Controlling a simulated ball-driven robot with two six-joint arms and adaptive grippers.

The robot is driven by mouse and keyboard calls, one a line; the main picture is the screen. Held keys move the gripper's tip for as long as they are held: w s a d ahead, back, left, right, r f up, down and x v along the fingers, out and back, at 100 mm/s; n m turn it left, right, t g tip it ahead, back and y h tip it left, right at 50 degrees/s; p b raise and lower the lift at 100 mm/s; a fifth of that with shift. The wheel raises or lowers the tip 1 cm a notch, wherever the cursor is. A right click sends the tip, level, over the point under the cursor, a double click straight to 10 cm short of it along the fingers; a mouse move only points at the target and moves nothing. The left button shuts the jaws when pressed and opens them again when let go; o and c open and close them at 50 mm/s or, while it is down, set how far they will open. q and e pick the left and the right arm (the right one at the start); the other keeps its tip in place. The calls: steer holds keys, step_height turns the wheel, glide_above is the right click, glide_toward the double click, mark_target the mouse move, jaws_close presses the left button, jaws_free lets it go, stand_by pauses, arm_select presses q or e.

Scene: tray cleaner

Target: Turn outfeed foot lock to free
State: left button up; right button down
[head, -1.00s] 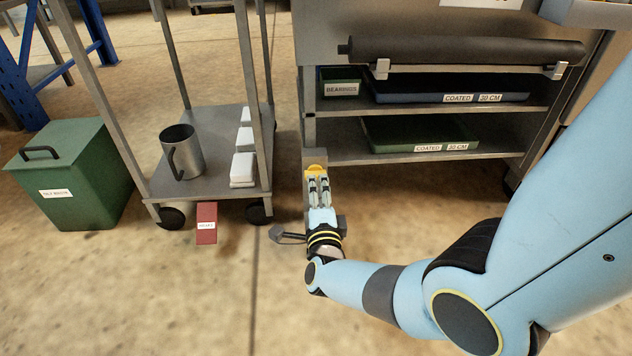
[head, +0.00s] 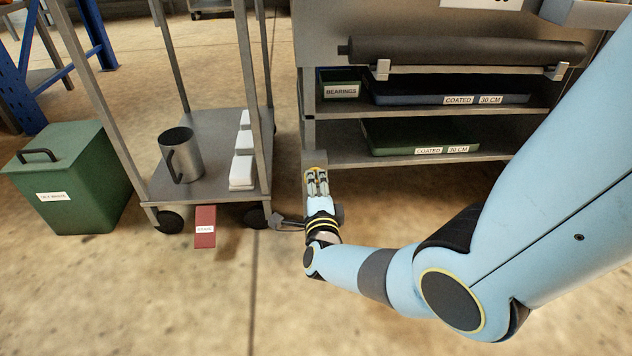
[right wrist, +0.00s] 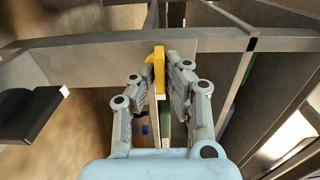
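The outfeed foot lock shows as a yellow tab (head: 315,168) low at the left front leg of the grey machine in the head view. In the right wrist view the yellow tab (right wrist: 157,66) stands between and just beyond my right fingertips. My right gripper (head: 317,182) reaches forward to it, and its fingers in the right wrist view (right wrist: 160,85) are apart by a narrow gap. The tab is close to the right-hand finger; I cannot tell whether it touches. The fingers partly hide the tab in the head view. My left gripper is not in view.
A trolley (head: 215,190) with a metal mug (head: 181,155) and white blocks (head: 243,160) stands left of the gripper. A red wedge (head: 205,226) lies by its wheels. A green bin (head: 75,185) is far left. Shelves with trays (head: 420,137) are right. Front floor is clear.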

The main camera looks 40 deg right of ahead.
steer(key=shift+n, duration=0.3)
steer(key=n, duration=0.4)
steer(key=shift+n, duration=0.3)
steer(key=n, duration=0.2)
steer(key=shift+n, duration=0.4)
steer(key=n, duration=0.2)
steer(key=shift+n, duration=0.3)
steer(key=n, duration=0.2)
steer(key=shift+n, duration=0.3)
steer(key=n, duration=0.3)
steer(key=shift+p, duration=0.3)
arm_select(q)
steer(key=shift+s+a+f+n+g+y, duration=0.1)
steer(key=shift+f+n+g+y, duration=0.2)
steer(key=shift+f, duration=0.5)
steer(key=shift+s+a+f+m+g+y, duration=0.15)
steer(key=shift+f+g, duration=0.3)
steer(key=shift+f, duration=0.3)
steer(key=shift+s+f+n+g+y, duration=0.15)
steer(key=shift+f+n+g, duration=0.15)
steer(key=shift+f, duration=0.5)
arm_select(e)
steer(key=shift+n, duration=0.8)
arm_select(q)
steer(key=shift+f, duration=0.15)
arm_select(e)
steer(key=shift+f, duration=0.1)
